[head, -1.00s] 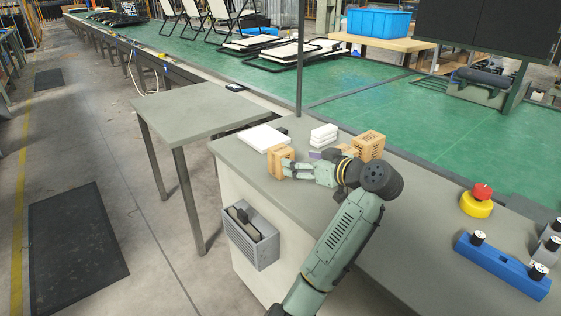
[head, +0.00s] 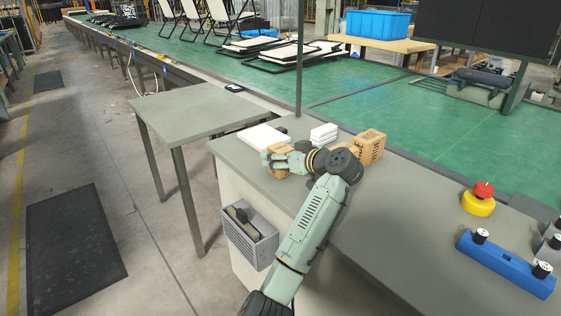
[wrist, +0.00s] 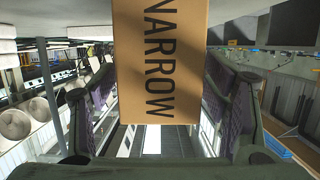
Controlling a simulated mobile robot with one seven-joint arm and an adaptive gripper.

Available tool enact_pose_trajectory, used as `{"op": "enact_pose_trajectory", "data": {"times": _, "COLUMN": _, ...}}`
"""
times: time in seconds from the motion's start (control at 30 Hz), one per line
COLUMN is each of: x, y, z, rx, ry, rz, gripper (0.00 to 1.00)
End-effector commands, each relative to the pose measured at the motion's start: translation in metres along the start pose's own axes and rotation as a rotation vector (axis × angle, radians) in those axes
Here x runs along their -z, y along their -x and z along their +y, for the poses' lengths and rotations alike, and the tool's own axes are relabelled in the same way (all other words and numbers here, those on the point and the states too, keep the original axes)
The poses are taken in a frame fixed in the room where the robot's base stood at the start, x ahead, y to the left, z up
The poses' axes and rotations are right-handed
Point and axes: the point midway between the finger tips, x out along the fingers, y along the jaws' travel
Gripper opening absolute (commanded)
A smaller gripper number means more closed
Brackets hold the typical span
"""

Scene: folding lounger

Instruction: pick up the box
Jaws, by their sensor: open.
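A tan cardboard box (head: 279,172) sits near the left end of the grey counter, mostly hidden behind my gripper (head: 272,162). In the wrist view the box (wrist: 158,65) shows a face with the dark word "NARROW" and lies between the two fingers of my gripper (wrist: 160,95). The fingers are spread, with a gap on both sides of the box. A second tan box (head: 372,146) with dark print stands on the counter to the right, behind my wrist.
A flat white panel (head: 262,136) and a stack of white blocks (head: 324,133) lie close behind the gripper. A red and yellow emergency button (head: 480,198) and a blue control bar (head: 505,264) are at the right. The counter's middle is clear.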

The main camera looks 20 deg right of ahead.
Motion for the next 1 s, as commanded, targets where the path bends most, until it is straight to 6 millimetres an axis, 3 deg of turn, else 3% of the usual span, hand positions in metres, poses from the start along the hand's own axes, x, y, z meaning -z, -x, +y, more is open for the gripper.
{"op": "enact_pose_trajectory", "data": {"times": 0.13, "x": 0.0001, "y": 0.0004, "z": 0.0001, "rx": 0.0, "ry": 0.0, "rz": 0.0, "gripper": 0.69}}
{"op": "enact_pose_trajectory", "data": {"times": 1.0, "x": 0.0005, "y": 0.0009, "z": 0.0, "rx": 0.0, "ry": 0.0, "rz": 0.001, "gripper": 0.12}}
